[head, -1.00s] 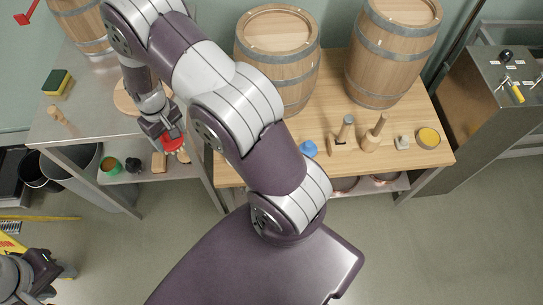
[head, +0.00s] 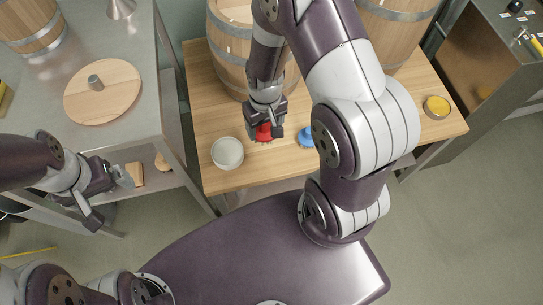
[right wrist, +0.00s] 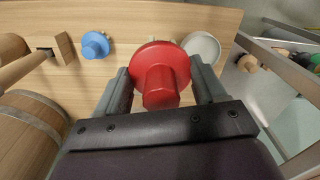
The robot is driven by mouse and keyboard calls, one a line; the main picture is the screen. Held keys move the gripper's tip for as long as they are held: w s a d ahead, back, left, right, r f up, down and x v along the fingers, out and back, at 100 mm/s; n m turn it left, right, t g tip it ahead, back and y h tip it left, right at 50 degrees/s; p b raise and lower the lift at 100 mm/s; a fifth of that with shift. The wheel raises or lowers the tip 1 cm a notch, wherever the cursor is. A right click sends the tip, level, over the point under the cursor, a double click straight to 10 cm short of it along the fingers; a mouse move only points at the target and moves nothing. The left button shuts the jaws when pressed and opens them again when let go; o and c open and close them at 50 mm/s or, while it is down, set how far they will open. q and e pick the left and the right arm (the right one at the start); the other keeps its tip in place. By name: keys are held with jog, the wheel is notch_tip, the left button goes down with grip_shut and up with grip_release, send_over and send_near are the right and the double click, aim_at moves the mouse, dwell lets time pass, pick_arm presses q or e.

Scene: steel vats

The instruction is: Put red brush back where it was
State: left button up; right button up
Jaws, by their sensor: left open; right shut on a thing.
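The red brush (head: 263,132) is in my right gripper (head: 266,122), over the wooden tabletop (head: 225,120) between a white bowl and a blue brush. In the right wrist view the red brush (right wrist: 160,78) sits between the two fingers of the gripper (right wrist: 162,85), its round head facing the wood. I cannot tell whether it touches the table. My left gripper (head: 110,198) is open and empty, in front of the steel table.
The white bowl (head: 227,153) is just left of the red brush. Barrels (head: 228,45) stand behind. A steel table (head: 140,40) with a round wooden lid (head: 102,92) is on the left. A yellow-topped tin (head: 437,107) is at the right end. My right arm hides the middle right.

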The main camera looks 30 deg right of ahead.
jog(key=s+f+b, duration=0.5)
jog(key=s+f, duration=0.2)
jog(key=f, duration=0.2)
jog(key=w+d+f, duration=0.1)
jog(key=w+f, duration=0.1)
jog(key=w, duration=0.1)
jog(key=w+d+f+b, duration=0.1)
jog(key=w+d+f, duration=0.1)
jog(key=w, duration=0.2)
jog(key=w+d+f+b, duration=0.1)
jog(key=w+f, duration=0.1)
jog(key=w, duration=0.1)
jog(key=shift+w+d+f, duration=0.3)
jog(key=shift+w+d, duration=0.05)
jog(key=shift+w, duration=0.05)
notch_tip(320, 180, down, 4)
jog(key=shift+s+r+b, duration=0.1)
jog(key=shift+r+b, duration=0.05)
jog(key=shift+b, duration=0.15)
pick_arm(q)
notch_tip(320, 180, down, 11)
jog(key=shift+s+d, duration=0.15)
jog(key=shift+s, duration=0.05)
